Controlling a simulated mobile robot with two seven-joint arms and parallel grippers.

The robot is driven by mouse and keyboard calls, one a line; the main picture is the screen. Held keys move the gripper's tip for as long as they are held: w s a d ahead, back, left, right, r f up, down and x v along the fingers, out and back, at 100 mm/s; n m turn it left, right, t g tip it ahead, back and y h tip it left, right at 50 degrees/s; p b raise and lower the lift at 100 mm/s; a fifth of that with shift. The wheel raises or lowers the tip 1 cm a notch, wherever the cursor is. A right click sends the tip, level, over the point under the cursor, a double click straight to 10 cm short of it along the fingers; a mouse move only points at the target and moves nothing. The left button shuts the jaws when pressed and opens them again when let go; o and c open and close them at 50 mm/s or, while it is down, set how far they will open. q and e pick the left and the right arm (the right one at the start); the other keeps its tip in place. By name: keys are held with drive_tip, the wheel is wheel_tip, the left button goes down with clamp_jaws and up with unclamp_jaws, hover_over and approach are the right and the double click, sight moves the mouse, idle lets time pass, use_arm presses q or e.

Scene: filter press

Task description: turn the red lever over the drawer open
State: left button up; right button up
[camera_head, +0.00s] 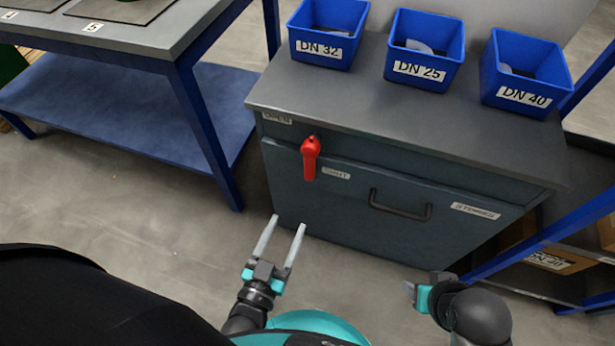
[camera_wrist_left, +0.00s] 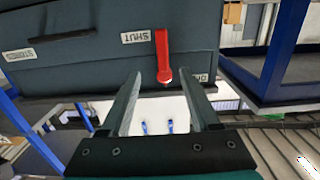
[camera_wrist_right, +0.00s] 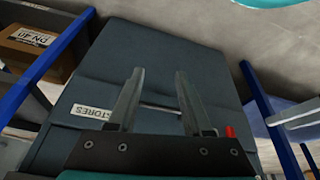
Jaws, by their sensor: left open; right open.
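The red lever (camera_head: 310,160) is on the upper left of the dark cabinet front, above the drawer (camera_head: 350,215). It hangs straight down from its pivot, beside the SHUT label (camera_head: 336,173); an OPEN label (camera_head: 277,118), partly readable, sits up and to its left. The lever also shows in the left wrist view (camera_wrist_left: 163,58), beyond the fingertips. My left gripper (camera_head: 286,225) is open and empty, below and in front of the lever, apart from it. My right gripper (camera_wrist_right: 157,80) is open and empty, in front of the cabinet; a bit of the lever (camera_wrist_right: 230,131) shows there.
The drawer has a dark bar handle (camera_head: 400,207) and a STORES label (camera_head: 475,211). Blue bins (camera_head: 425,48) stand on the cabinet top. A blue-framed bench (camera_head: 130,100) is at left, a blue-framed shelf (camera_head: 560,245) with boxes at right. Floor before the cabinet is clear.

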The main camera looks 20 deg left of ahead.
use_arm(q)
drive_tip(key=b, duration=0.2)
approach(308, 169)
drive_tip(key=shift+t, duration=0.3)
drive_tip(key=shift+w+d+f+b, duration=0.1)
drive_tip(key=shift+w+b, duration=0.45)
drive_tip(key=shift+w, duration=1)
drive_tip(key=shift+w+d+f+b, duration=0.15)
drive_tip(key=shift+w+b, duration=0.4)
drive_tip(key=shift+w, duration=1.05)
drive_tip(key=shift+w+b, duration=0.4)
drive_tip(key=shift+w, duration=1.1)
use_arm(e)
drive_tip(key=w+a+r+t+y, duration=0.3)
drive_tip(key=w+a+r+t, duration=0.1)
drive_tip(key=w+a+t, duration=0.1)
drive_tip(key=shift+w+a+n+t, duration=0.15)
drive_tip(key=shift+a+n+t, duration=0.15)
drive_tip(key=shift+a+t, duration=0.7)
drive_tip(key=shift+a, duration=0.2)
use_arm(q)
drive_tip(key=shift+r, duration=0.1)
clamp_jaws()
